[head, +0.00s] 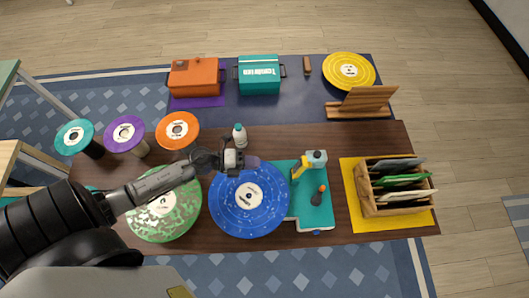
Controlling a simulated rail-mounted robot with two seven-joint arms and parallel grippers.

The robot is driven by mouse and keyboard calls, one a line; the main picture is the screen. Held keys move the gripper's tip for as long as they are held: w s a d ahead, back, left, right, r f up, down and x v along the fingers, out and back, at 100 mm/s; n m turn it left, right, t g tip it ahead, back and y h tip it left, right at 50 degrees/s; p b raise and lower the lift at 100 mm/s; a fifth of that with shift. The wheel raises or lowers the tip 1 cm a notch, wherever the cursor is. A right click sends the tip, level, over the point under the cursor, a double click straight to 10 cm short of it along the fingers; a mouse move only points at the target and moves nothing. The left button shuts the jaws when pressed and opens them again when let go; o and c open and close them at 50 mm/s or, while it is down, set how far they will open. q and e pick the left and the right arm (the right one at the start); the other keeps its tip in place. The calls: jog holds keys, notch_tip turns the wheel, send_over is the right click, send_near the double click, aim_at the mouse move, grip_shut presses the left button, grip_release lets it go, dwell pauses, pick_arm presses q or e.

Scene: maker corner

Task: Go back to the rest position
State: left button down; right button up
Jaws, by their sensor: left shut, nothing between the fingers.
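My left arm comes in from the lower left. Its gripper (250,162) is shut and empty, above the far edge of a blue speckled record (268,212). I cannot tell how high it is above the record. A green speckled record (183,215) lies to the left, partly hidden by my left arm. The blue record overlaps a teal turntable (305,222) that has a yellow and grey arm piece. My right gripper is not in view.
Orange (178,130), purple (124,132) and teal (75,138) discs are at the left. Orange (194,78) and teal (259,76) boxes, a yellow record (349,70) and a wooden stand (361,101) are behind. A wooden crate (398,209) is right.

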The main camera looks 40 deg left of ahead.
pick_arm(q)
jog(key=shift+s+a+r, duration=0.1)
jog(key=shift+s+a, duration=0.2)
